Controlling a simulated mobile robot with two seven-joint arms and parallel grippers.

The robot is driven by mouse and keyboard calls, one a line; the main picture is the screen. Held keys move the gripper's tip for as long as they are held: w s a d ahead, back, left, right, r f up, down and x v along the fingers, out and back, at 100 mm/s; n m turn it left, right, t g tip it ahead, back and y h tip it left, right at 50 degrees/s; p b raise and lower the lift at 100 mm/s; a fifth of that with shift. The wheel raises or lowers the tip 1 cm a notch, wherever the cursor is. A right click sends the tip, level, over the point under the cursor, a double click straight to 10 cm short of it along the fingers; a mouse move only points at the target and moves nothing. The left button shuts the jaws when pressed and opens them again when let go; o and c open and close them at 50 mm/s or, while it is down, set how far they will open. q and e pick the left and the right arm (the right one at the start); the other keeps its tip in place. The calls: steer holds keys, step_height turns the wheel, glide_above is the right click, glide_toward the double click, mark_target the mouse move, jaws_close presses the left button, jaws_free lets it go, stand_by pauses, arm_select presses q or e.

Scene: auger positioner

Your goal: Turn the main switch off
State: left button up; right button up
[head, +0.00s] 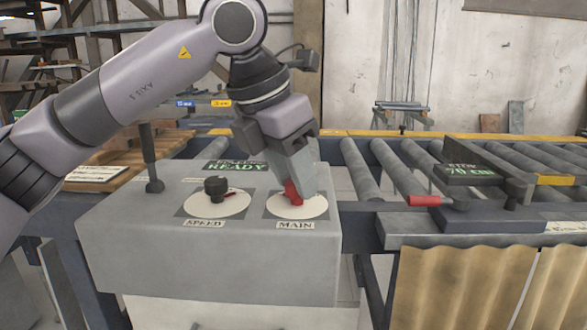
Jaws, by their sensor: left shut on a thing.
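The main switch (291,194) is a red knob on a white round dial (314,208), above a plate reading MAIN (295,225), on the right of the grey control box (130,220). My left gripper (298,190) points down over the dial and is shut on the red knob. Its fingers hide part of the knob, so I cannot tell exactly which way it points. My right gripper does not show.
A black SPEED knob (216,188) sits left of the main dial. A green-lettered READY display (235,166) is behind it. A dark upright lever (149,160) stands at the box's left. To the right are conveyor rollers (395,165) and a red-handled lever (428,201).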

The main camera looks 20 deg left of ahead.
arm_select(q)
steer(key=m+g+p, duration=0.1)
steer(key=m+p, duration=0.1)
steer(key=m, duration=0.1)
steer(key=m+h+p, duration=0.1)
steer(key=m, duration=0.1)
steer(key=shift+w+a+r+m+g+p, duration=0.1)
steer(key=shift+w+r+m+g+p, duration=0.1)
steer(key=shift+m+g+p, duration=0.2)
steer(key=m+p, duration=0.2)
steer(key=shift+m+g+h, duration=0.4)
steer(key=m+g+p, duration=0.1)
steer(key=m+p, duration=0.1)
steer(key=shift+w+m, duration=0.1)
steer(key=shift+m, duration=0.2)
steer(key=shift+m+g, duration=0.3)
steer(key=shift+m, duration=0.2)
steer(key=shift+m+g+p, duration=0.4)
steer(key=shift+m+p, duration=0.6)
steer(key=shift+m, duration=0.2)
steer(key=shift+w+f+m+g+p, duration=0.15)
steer(key=shift+m+g+p, duration=0.4)
steer(key=shift+m, duration=0.75)
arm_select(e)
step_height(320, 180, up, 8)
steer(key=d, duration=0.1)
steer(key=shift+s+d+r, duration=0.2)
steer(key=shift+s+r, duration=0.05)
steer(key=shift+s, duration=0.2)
